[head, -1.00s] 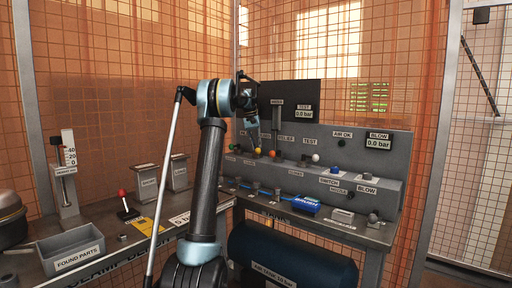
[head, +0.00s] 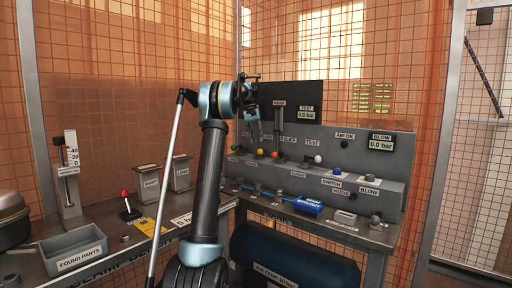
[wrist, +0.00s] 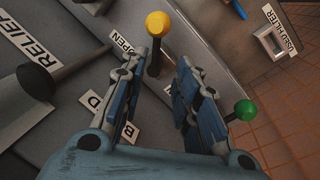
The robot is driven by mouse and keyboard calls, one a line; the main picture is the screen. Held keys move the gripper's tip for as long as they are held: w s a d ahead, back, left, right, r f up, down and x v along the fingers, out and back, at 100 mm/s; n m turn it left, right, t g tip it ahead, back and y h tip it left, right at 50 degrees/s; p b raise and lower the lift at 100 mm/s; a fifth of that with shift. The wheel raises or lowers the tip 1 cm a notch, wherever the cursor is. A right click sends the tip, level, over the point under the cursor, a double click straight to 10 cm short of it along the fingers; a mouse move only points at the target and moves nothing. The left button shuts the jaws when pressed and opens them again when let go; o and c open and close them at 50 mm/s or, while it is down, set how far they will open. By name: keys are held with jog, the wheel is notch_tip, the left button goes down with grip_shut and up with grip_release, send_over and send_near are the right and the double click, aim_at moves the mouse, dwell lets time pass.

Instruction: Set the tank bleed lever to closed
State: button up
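A lever with a yellow knob (wrist: 157,24) stands just beyond and between my fingertips in the wrist view. An OPEN label (wrist: 121,42) lies beside it. Another label (wrist: 125,131), reading B…D, is partly hidden by my left finger. In the head view the yellow knob (head: 258,151) is on the grey panel's lower front. My gripper (wrist: 168,58) is open, with no contact visible; its fingers lie either side of the lever's line. In the head view my gripper (head: 252,120) is above the panel's left part and partly hides it.
A green-knobbed lever (wrist: 245,110) is close to my right finger. A dark lever (wrist: 38,80) by the RELIEF label is at left. An orange knob (head: 274,154) and white knob (head: 318,159) stand along the grey panel (head: 395,160).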

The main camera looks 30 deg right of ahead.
notch_tip(320, 180, up, 7)
jog(key=w+a, duration=0.1)
dwell(0.3)
jog(key=shift+w+a, duration=0.1)
jog(key=shift+c, duration=0.6)
